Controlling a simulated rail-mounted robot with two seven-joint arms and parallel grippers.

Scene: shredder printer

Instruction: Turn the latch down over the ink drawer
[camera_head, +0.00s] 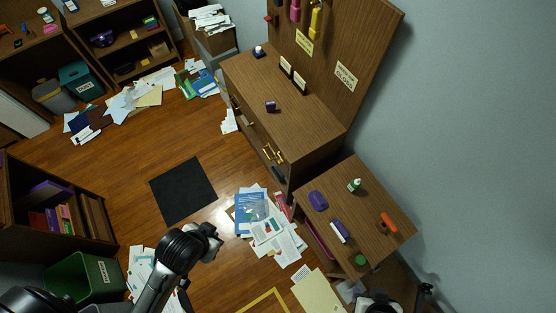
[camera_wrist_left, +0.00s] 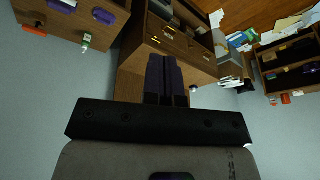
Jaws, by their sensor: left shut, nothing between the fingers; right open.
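The wooden cabinet (camera_head: 318,137) stands against the wall, with brass fittings (camera_head: 272,154) along its front. These brass fittings also show in the left wrist view (camera_wrist_left: 168,33). They are too small to tell which is the latch, how it is turned, or which front is the ink drawer. My left gripper (camera_wrist_left: 165,82) is shut and empty, with its dark fingers pointing toward the cabinet and apart from it. In the head view my left arm reaches up from the lower left. My right gripper (camera_head: 425,290) is open at the lower right, below the side table, and partly hard to make out.
The side table (camera_head: 378,255) holds a purple item (camera_head: 317,200), a bottle (camera_head: 354,185) and a red item (camera_head: 388,222). Papers (camera_head: 270,228) lie on the floor before the cabinet. A black mat (camera_head: 183,190) lies left of them. A green bin (camera_head: 95,278) stands lower left.

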